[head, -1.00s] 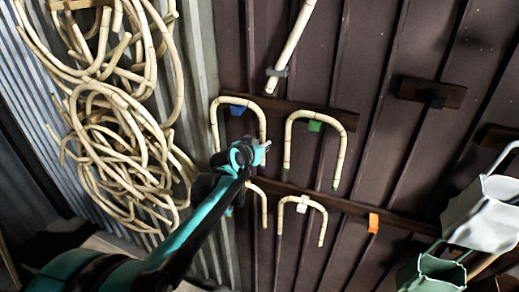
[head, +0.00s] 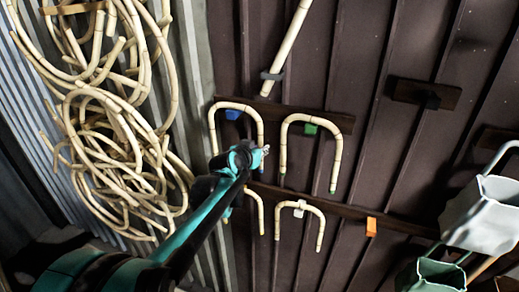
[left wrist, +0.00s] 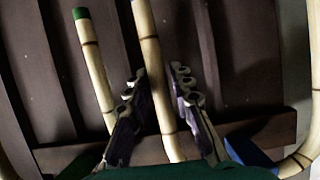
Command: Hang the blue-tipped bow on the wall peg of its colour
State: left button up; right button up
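The blue-tipped bow (head: 238,106) is an upside-down U of pale cane. In the head view its bend lies over the blue peg (head: 232,114) on the upper wall rail. The blue peg also shows in the left wrist view (left wrist: 250,152). The gripper hides the lower part of the bow in the head view. My right gripper is out of view.
A green-tipped bow (head: 316,118) hangs close by on the green peg (head: 311,129). Another bow (head: 320,222) hangs on the white peg (head: 298,211); one more (head: 259,210) is partly hidden. The orange peg (head: 371,226) is bare. Coiled rattan (head: 115,130) hangs at left.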

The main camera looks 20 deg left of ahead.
pick_arm(q)
jog(key=shift+o, duration=0.7)
jog(key=v, duration=1.2)
jog(key=s+p, duration=0.4)
jog(key=s, duration=0.5)
jog(key=shift+d, duration=0.25)
